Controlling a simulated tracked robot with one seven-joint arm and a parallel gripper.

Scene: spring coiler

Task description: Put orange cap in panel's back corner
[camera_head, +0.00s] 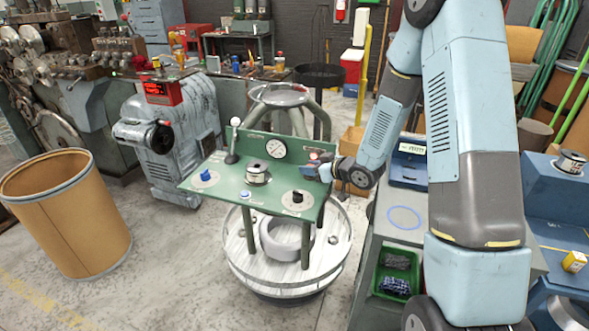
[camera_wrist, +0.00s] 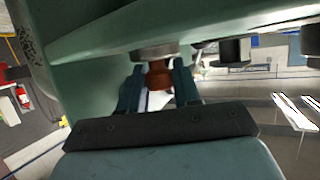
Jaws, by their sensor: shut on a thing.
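The green panel (camera_head: 225,172) stands on legs in the middle of the head view, with a gauge, a lever and knobs on it. My gripper (camera_head: 314,168) is at the panel's back right corner. In the wrist view my gripper (camera_wrist: 158,88) is shut on the orange cap (camera_wrist: 159,75), which looks dark reddish-brown there. The cap adjoins a grey round piece (camera_wrist: 155,52) by the panel's green surface (camera_wrist: 90,42); I cannot tell whether they touch. In the head view the cap is largely hidden by my gripper.
On the panel are a silver spool (camera_head: 257,172), a black knob (camera_head: 297,196), a blue knob (camera_head: 205,175), a white-tipped lever (camera_head: 234,135) and a gauge (camera_head: 273,149). A green bin (camera_head: 381,281) is at the right. A brown drum (camera_head: 75,225) stands left.

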